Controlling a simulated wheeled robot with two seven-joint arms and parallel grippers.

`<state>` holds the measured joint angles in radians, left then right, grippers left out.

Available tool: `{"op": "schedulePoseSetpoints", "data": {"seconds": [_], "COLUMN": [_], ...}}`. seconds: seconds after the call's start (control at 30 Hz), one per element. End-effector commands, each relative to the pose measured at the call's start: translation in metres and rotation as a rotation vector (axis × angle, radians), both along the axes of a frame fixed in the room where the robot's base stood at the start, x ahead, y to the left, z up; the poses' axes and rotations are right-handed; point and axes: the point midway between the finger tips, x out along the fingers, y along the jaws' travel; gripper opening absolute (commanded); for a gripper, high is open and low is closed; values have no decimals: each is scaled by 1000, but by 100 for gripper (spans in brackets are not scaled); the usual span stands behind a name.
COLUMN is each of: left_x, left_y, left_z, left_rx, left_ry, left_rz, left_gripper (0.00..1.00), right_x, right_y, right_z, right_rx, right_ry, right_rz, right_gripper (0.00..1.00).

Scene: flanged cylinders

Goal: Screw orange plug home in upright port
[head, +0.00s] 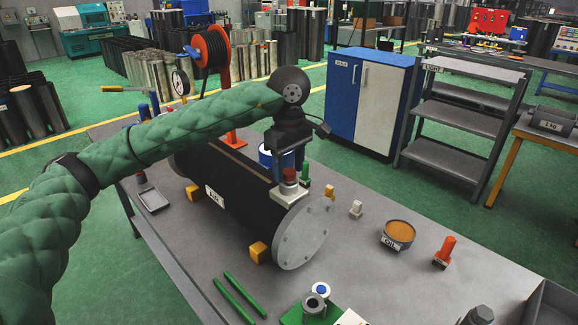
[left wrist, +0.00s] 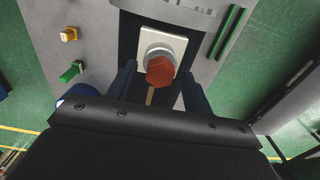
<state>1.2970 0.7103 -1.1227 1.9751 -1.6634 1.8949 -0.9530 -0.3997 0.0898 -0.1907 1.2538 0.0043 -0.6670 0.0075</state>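An orange-red hex plug (head: 290,174) stands upright in a port with a pale square base (head: 289,188), on top of a black flanged cylinder (head: 225,180). In the left wrist view the plug (left wrist: 160,71) sits over a round grey collar (left wrist: 158,52) on the pale base (left wrist: 175,42). How deep its thread sits cannot be told. My left gripper (head: 288,162) is right above the plug, pointing down. In the left wrist view its two dark fingers (left wrist: 159,80) are apart, one on each side of the plug, with gaps visible. My right gripper is not in view.
Green (head: 304,173), yellow (head: 329,192) and white (head: 356,209) fittings stand behind the cylinder. An orange-topped fitting (head: 446,249) and a round tin (head: 398,235) stand to the right. Green rods (head: 238,297) lie in front. Bare table lies around the tin.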

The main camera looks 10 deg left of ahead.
Motion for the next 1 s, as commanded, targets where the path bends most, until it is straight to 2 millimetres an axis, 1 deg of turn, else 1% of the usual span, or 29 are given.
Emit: {"op": "schedulePoseSetpoints", "data": {"seconds": [0.3, 0.43, 1.0], "left_x": [0, 0, 0], "left_y": [0, 0, 0], "left_z": [0, 3, 30], "left_rx": [0, 0, 0], "left_ry": [0, 0, -1], "left_rz": [0, 0, 1], "left_gripper": [55, 55, 55], "right_x": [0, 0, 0], "right_y": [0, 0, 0], "right_z": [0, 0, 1], "right_rx": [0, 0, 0], "right_ry": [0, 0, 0], "right_rz": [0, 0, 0], "right_gripper": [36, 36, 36]}}
